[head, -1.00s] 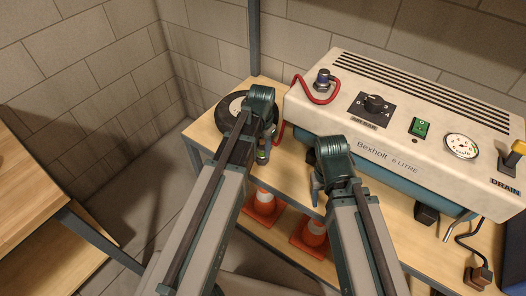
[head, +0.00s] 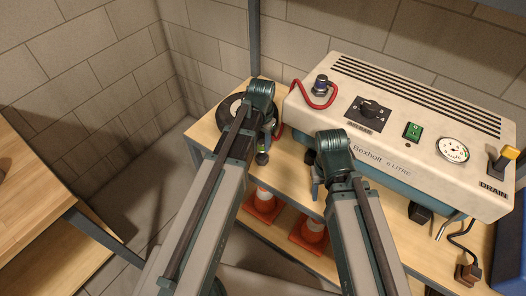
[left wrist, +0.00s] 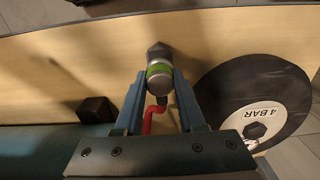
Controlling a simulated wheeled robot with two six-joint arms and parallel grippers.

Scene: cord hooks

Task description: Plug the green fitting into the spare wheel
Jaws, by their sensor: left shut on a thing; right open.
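The green fitting, a silver cylinder with a green band (left wrist: 159,69) and a dark end, is between my left gripper's fingertips (left wrist: 159,83) in the left wrist view. The red hose (left wrist: 150,120) shows behind it. In the head view my left gripper (head: 263,146) is largely hidden by its own arm. The spare wheel (left wrist: 256,98), a black tyre with a white hub marked 4 BAR, lies to the right of the fitting, apart from it. In the head view the wheel (head: 228,105) is partly covered by my left arm. My right gripper (head: 316,182) is open and empty.
A cream compressor (head: 400,155) with a dial, green switch and gauge stands on the wooden bench (head: 208,133) behind my right arm. Orange cones (head: 263,204) stand below the bench top. Another wooden surface (head: 40,180) is at the left. A black block (left wrist: 96,108) shows in the left wrist view.

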